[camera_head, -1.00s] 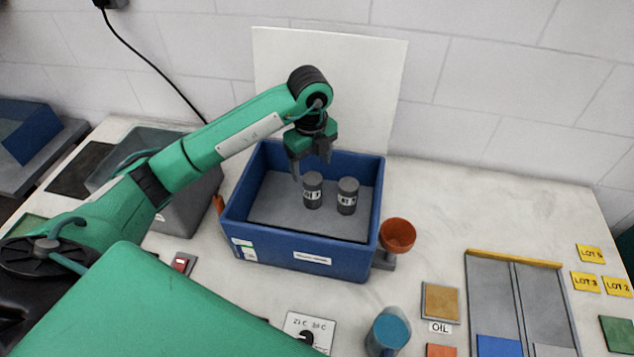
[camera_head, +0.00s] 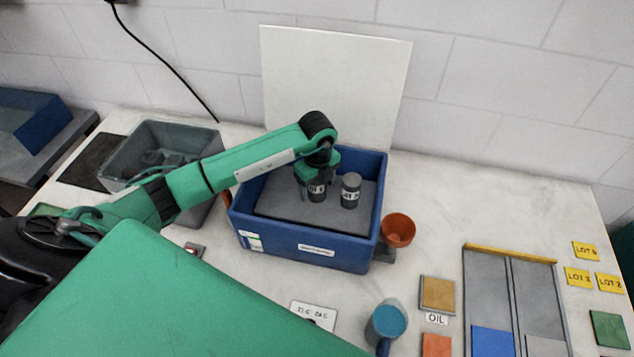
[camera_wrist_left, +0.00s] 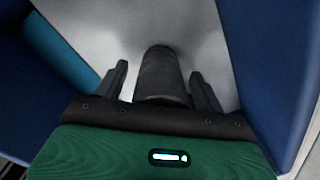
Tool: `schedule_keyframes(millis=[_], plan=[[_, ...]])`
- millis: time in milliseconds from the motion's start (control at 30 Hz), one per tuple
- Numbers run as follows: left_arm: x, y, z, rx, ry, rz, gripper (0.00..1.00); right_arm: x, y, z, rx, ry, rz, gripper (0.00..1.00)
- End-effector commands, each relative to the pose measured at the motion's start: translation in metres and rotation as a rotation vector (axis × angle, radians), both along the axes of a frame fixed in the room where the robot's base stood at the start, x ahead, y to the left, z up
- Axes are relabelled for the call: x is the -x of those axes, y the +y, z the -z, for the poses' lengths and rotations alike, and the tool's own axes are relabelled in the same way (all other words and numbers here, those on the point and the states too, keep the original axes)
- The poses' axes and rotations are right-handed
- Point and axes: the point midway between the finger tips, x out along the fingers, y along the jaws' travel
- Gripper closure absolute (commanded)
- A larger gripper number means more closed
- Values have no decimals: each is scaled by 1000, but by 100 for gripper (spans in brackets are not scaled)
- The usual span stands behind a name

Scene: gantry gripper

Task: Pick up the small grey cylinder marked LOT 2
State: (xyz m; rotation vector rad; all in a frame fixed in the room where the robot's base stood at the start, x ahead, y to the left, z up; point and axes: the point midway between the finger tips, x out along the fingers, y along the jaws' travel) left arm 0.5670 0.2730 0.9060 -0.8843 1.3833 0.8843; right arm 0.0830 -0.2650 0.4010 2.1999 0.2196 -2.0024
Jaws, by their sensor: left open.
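Two small dark grey cylinders with pale label bands stand upright in the blue crate (camera_head: 306,258). The left cylinder (camera_head: 317,194) is partly hidden by my left gripper (camera_head: 317,182), and the right cylinder (camera_head: 351,191) stands clear beside it. The label numbers are too small to read. My left gripper reaches down into the crate, open. In the left wrist view one cylinder (camera_wrist_left: 162,73) lies between the two open fingers of the gripper (camera_wrist_left: 159,72), with gaps visible at the sides. My right gripper is not in view.
A grey bin (camera_head: 150,138) stands left of the crate. An orange cup (camera_head: 398,230) is close to its right side. A white panel (camera_head: 335,90) stands behind the crate.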

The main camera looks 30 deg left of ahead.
Motion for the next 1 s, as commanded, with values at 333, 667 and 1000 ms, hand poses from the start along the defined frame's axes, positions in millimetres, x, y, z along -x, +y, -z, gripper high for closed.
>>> schedule_keyframes(millis=[333,667,1000], plan=[[0,0,0,0,0,0,74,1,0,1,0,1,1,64],[0,0,-2,1,-2,0,92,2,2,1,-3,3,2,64],[-1,0,-30,0,-5,0,92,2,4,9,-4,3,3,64]])
